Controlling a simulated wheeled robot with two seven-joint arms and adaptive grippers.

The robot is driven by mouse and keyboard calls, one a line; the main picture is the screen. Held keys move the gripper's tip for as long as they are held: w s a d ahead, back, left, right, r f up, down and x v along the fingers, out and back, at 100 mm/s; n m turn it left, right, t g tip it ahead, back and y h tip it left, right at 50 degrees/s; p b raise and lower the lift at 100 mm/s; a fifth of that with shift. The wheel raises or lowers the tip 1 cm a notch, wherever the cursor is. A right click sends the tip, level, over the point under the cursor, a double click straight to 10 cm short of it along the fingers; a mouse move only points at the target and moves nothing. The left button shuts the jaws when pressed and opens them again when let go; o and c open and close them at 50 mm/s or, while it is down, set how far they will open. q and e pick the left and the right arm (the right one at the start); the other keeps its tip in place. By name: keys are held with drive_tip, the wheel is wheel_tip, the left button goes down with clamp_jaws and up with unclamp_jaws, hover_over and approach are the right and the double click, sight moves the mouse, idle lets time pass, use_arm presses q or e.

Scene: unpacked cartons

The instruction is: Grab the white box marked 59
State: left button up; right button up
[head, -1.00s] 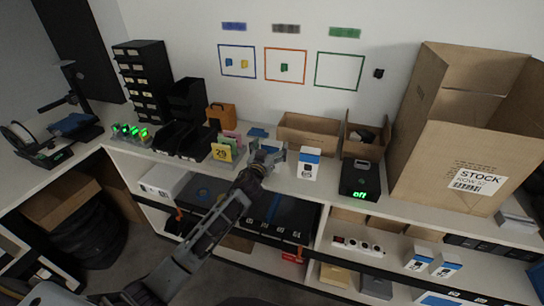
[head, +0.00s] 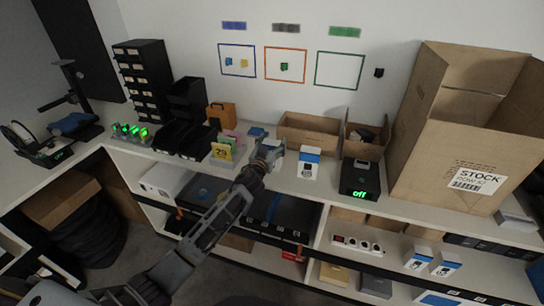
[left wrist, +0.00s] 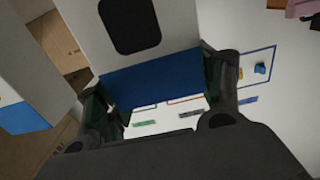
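In the head view a white box with a blue top band (head: 309,163) stands on the counter, right of my left gripper (head: 270,153). In the left wrist view a white box with a blue band and a black panel (left wrist: 150,78) lies between the two fingers of my left gripper (left wrist: 160,100). The fingers are spread at its two sides, and I cannot tell whether they press on it. My gripper largely hides this box in the head view. The neighbouring box also shows in the left wrist view (left wrist: 20,116). No 59 is readable. My right gripper is not in view.
Similar white-blue boxes (head: 418,259) stand on the lower shelf. A black device reading "off" (head: 359,178), open cartons (head: 308,133) and a large STOCK carton (head: 440,150) are on the right. A yellow card marked 29 (head: 221,152) and black bins (head: 185,138) are on the left.

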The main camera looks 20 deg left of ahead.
use_arm(q)
drive_tip(key=c, duration=0.9)
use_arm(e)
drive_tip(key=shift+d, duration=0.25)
use_arm(q)
drive_tip(key=shift+o, duration=0.2)
drive_tip(key=shift+r, duration=0.1)
